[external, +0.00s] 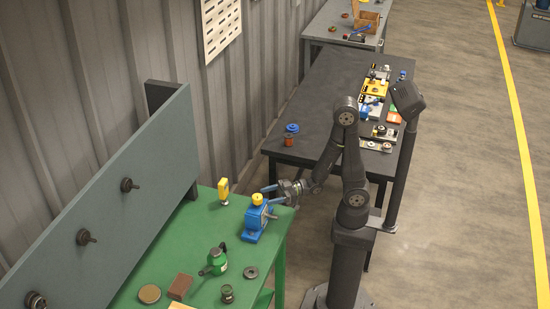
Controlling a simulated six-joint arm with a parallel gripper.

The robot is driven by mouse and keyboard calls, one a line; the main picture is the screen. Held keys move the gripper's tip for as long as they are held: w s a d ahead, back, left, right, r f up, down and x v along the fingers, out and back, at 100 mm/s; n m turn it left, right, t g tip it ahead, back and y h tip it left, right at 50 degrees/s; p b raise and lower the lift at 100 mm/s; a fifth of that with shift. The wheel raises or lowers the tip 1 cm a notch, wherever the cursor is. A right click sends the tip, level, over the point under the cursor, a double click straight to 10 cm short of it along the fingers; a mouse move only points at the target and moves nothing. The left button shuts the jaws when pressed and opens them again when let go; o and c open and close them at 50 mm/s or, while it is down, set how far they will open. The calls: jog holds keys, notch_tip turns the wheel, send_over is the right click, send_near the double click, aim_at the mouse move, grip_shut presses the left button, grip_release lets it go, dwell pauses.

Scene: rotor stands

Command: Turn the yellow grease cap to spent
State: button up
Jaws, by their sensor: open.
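A yellow cap (257,198) sits on top of a blue stand (254,224) near the right edge of the green bench. A grey bar sticks out from the stand's side. Any mark on the cap is too small to read.
A yellow upright item (223,191) stands left of the blue stand. A green can (216,261), a brown block (180,286) and several round parts lie nearer. A grey panel (105,215) with knobs lines the bench's back. A dark table (318,125) with parts stands behind my arm.

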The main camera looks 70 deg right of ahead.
jog(key=s+a+r+n+g+y, duration=0.2)
jog(key=a+r+n+g+y, duration=0.4)
jog(key=g, duration=0.5)
notch_tip(320, 180, up, 13)
jog(key=n+g+h, duration=0.3)
jog(key=n+h, duration=1.4)
jog(key=n, duration=0.8)
send_over(257, 196)
notch_tip(257, 196, down, 17)
jog(key=shift+s, duration=0.1)
